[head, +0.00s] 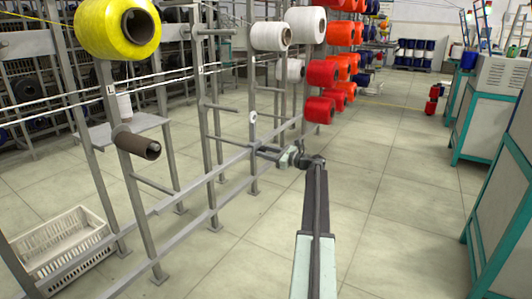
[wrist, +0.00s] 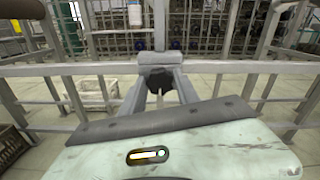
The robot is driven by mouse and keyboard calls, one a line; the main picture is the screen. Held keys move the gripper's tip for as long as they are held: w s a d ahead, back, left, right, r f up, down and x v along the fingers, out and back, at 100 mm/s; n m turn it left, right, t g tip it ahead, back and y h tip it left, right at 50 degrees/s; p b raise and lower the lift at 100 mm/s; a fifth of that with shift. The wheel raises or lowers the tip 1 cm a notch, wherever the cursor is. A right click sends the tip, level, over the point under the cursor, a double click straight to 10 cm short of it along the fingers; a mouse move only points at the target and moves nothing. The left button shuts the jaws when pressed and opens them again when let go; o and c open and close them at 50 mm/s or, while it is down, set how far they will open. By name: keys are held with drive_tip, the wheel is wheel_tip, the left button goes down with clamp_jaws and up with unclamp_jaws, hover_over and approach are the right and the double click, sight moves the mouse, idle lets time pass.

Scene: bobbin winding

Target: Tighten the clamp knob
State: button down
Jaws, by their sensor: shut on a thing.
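The clamp knob (wrist: 157,79) is a dark, blocky piece at the rack's horizontal rail in the wrist view. In the head view my gripper (head: 267,153) reaches left to the rack's lower rail near an upright post. The knob cannot be made out there. How far the knob is turned cannot be seen.
The metal rack (head: 203,130) carries a yellow bobbin (head: 92,28), white bobbins (head: 270,37) and several red and orange ones (head: 322,73). A white crate (head: 62,243) stands on the floor at left. Teal-edged machines (head: 497,105) line the right. The aisle floor (head: 400,180) is clear.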

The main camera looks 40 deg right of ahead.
drive_tip(key=shift+s+d, duration=0.1)
idle(0.3)
drive_tip(key=c, duration=0.9)
unclamp_jaws()
drive_tip(key=v, duration=0.7)
drive_tip(key=shift+s, duration=0.35)
